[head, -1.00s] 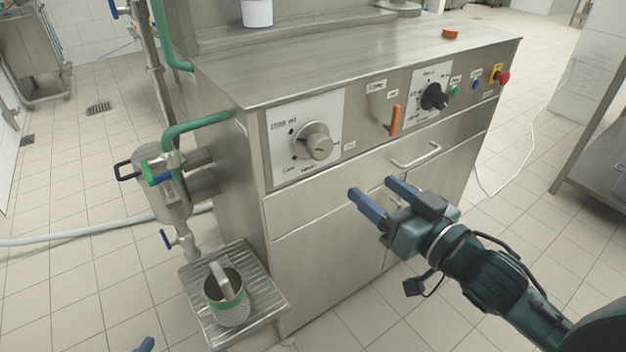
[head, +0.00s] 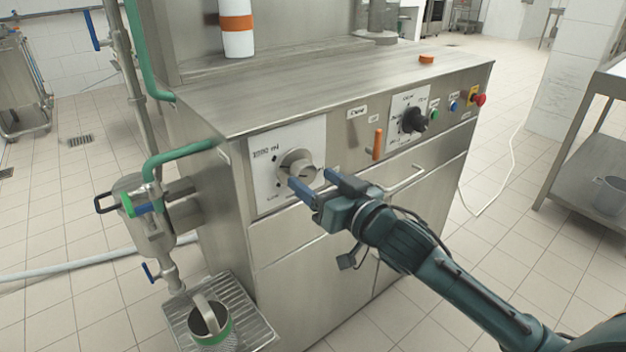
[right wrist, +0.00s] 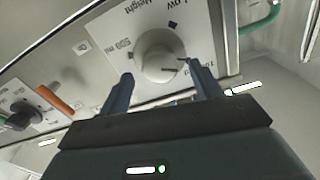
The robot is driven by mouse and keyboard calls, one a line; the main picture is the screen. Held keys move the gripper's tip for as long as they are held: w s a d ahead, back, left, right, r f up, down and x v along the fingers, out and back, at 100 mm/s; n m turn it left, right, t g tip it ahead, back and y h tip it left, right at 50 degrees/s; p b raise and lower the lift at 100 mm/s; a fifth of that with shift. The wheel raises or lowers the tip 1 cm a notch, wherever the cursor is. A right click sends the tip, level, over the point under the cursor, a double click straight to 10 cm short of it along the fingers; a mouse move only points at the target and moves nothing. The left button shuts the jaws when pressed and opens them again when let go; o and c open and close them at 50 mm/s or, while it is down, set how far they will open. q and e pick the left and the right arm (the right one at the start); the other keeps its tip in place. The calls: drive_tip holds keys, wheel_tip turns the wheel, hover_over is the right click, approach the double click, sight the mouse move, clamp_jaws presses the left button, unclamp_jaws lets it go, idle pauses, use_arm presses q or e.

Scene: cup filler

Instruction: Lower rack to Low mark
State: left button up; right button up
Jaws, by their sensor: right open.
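The pale round dial knob (head: 296,168) sits on a white plate on the machine's front, with printed marks around it. It also shows in the right wrist view (right wrist: 160,48), where "Low" and "Height" appear upside down. I cannot tell which mark the knob points at. My right gripper (head: 311,180) is open and empty in front of the knob's lower right side. In the right wrist view its fingers reach toward the knob's two sides; contact cannot be told. The slatted rack (head: 252,308) is under the filler spout at the machine's left. My left gripper is out of view.
A metal cup with a green band (head: 211,322) stands on the rack. An orange lever (head: 377,144), a black knob (head: 412,120) and a red button (head: 479,99) are farther right on the panel. A drawer handle (head: 405,180) sticks out below them.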

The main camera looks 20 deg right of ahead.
drive_tip(key=shift+x, duration=0.75)
drive_tip(key=c, duration=1)
